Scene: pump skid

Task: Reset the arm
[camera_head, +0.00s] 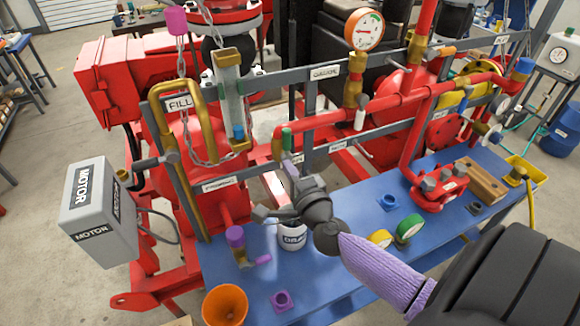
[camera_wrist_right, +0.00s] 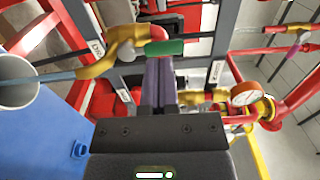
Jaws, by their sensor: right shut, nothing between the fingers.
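My right arm comes in from the lower right of the head view. Its gripper (camera_head: 289,166) is shut and empty above the blue bench, in front of the grey rail. In the right wrist view the closed dark fingers (camera_wrist_right: 161,62) point at a green valve handle (camera_wrist_right: 165,48) on a brass fitting. The same green handle (camera_head: 287,138) shows just above the fingertips in the head view. I cannot tell whether the fingertips touch it. My left gripper is not in view.
The blue bench (camera_head: 335,262) holds a white cup (camera_head: 292,238) below the gripper, an orange funnel (camera_head: 225,305), a purple-capped valve (camera_head: 236,238) and a red clamp (camera_head: 437,185). Red pipes (camera_head: 380,108), a gauge (camera_head: 364,29) and a grey motor box (camera_head: 98,212) stand around.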

